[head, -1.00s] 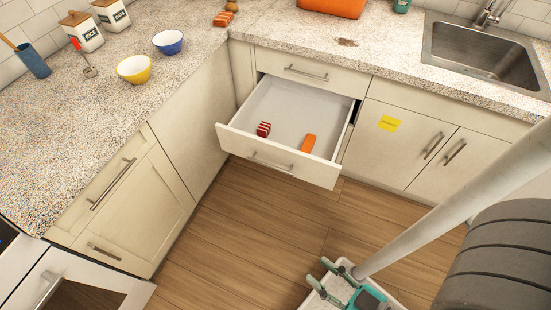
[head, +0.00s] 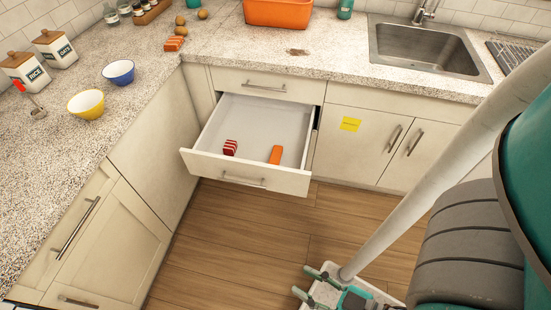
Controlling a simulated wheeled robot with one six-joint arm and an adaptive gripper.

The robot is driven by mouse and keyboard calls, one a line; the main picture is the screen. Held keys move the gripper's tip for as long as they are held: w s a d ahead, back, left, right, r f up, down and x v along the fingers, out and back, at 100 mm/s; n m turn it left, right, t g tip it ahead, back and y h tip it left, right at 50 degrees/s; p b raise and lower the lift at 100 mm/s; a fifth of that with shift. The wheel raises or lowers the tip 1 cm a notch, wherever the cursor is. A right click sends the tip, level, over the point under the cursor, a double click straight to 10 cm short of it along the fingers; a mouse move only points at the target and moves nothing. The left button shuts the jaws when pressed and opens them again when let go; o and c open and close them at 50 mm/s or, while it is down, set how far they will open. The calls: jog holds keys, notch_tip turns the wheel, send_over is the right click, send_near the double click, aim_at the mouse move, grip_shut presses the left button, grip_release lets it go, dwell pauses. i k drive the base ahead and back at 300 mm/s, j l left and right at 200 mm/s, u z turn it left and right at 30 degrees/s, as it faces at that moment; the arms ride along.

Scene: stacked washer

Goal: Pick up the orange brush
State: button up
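The orange brush (head: 275,155) appears as a small orange oblong lying in the open drawer (head: 223,174), in the right half of its floor. Its bristles cannot be made out. My gripper (head: 302,279) is at the bottom of the head view, below and to the right of the drawer in the picture. Its two greenish fingers are spread apart with nothing visible between them. It is clear of the drawer and the brush.
A red striped item (head: 230,147) lies in the drawer left of the brush. Yellow (head: 86,104) and blue (head: 119,72) bowls stand on the left counter. An orange bin (head: 276,13) is on the back counter. Wooden floor (head: 230,235) before the drawer is clear.

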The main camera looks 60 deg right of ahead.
aim_at(277, 153)
jog(key=k+l, duration=0.2)
jog(key=l, duration=0.2)
jog(key=k+l, duration=0.2)
jog(key=l, duration=0.2)
jog(key=k+l, duration=0.25)
jog(key=l, duration=0.15)
